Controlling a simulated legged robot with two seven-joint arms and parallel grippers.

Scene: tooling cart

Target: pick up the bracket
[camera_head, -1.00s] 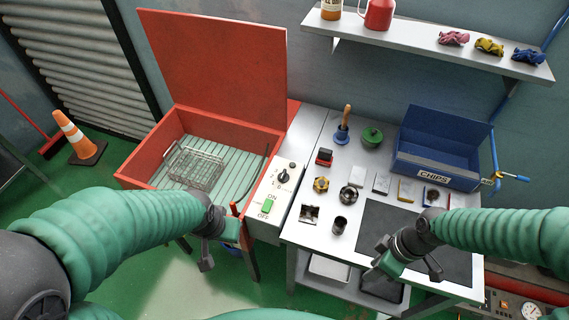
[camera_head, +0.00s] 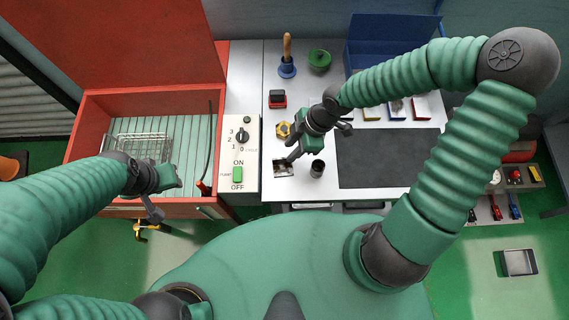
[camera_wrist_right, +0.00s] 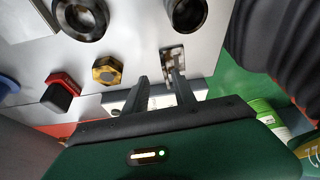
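The bracket (camera_head: 283,168), a small grey metal piece, lies near the front left of the white cart top. In the right wrist view the bracket (camera_wrist_right: 173,58) is just beyond the fingertips, closer to the right-hand finger. My right gripper (camera_head: 292,156) is above and beside it; the wrist view shows its fingers (camera_wrist_right: 155,82) apart with nothing between them. I cannot tell whether a finger touches the bracket. My left gripper (camera_head: 160,194) hangs in front of the red washer, away from the bracket; its finger opening is unclear.
A dark metal cylinder (camera_head: 317,168) stands close right of the bracket. A yellow hex nut (camera_head: 283,129) and a red-and-black block (camera_head: 277,98) are behind it. A dark mat (camera_head: 390,160) covers the right. The red washer (camera_head: 85,120) stands left.

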